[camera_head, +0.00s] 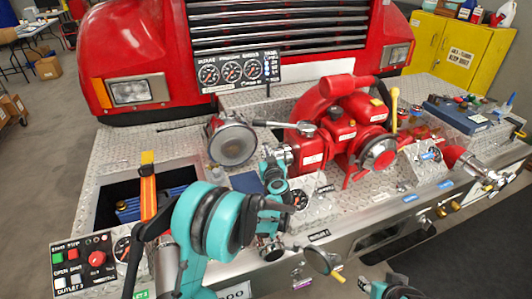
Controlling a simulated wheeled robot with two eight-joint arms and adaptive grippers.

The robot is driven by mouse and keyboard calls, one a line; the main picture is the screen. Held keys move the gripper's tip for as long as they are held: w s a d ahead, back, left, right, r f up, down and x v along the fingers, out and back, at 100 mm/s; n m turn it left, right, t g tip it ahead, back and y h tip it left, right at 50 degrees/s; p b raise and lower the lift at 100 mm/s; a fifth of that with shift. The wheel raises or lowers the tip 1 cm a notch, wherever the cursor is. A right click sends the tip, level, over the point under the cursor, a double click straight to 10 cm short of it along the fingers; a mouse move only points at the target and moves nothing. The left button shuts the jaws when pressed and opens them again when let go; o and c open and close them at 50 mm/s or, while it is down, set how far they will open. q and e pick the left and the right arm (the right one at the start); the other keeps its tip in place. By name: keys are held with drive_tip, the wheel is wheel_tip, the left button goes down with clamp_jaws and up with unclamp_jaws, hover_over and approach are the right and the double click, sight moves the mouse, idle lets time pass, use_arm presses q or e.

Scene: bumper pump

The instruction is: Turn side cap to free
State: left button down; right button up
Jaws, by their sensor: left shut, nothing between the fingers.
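I cannot tell for sure which fitting is the side cap. A large round grey cap (232,142) faces forward on the left of the deck. A smaller round metal cap (379,153) is on the right front of the red pump (340,125). My teal left arm reaches in from the lower left. My left gripper (271,158) is small in the picture, shut and empty, between the large grey cap and the pump. The arm partly hides the deck there. My right arm shows only a teal and dark part at the bottom edge; its gripper is not in view.
A gauge panel (238,72) stands behind the deck. A control box (92,262) is at the lower left beside an open bay with an orange strap (148,185). A metal lever (290,126) crosses near the pump. A chrome outlet (482,172) sticks out at the right.

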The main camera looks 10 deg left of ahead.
use_arm(q)
drive_tip(key=shift+w+a+r, duration=0.2)
drive_tip(key=shift+w+a, duration=0.05)
drive_tip(key=shift+w, duration=0.05)
drive_tip(key=shift+a+r+x, duration=0.1)
drive_tip(key=shift+a+x, duration=0.05)
drive_tip(key=shift+x, duration=0.7)
drive_tip(key=shift+a+r+x, duration=0.15)
drive_tip(key=shift+x, duration=0.75)
drive_tip(key=shift+s, duration=0.1)
drive_tip(key=shift+r, duration=0.15)
